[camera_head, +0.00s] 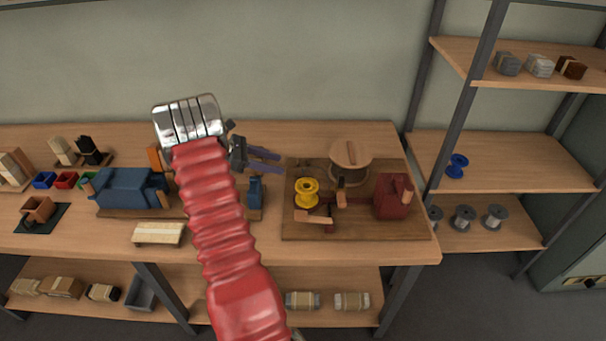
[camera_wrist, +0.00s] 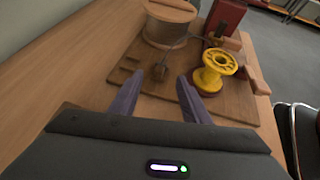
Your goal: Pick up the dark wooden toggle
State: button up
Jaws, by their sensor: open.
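The dark wooden toggle (camera_wrist: 160,73) is a small brown piece over the wooden board, in the wrist view. A thin dark line or rod runs from it to the upper right. It shows just beyond and between the tips of my gripper (camera_wrist: 160,84). The two purple fingers are apart, with nothing held between them. In the head view my gripper (camera_head: 280,162) points right, at the left edge of the board (camera_head: 298,229). I cannot clearly make out the toggle there. Whether the fingertips are level with it in height is unclear.
A yellow spool (camera_wrist: 213,71) stands close to the right finger. A large wooden drum (camera_wrist: 168,22) stands to the left and behind. A red block (camera_wrist: 224,17) stands farther off. A blue machine (camera_head: 130,187) sits left of my arm on the bench.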

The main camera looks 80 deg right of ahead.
aim_at(302, 171)
jog(key=shift+x, duration=2.05)
jog(key=shift+x, duration=2.55)
jog(key=shift+a, duration=0.1)
jog(key=shift+c, duration=0.3)
grip_shut()
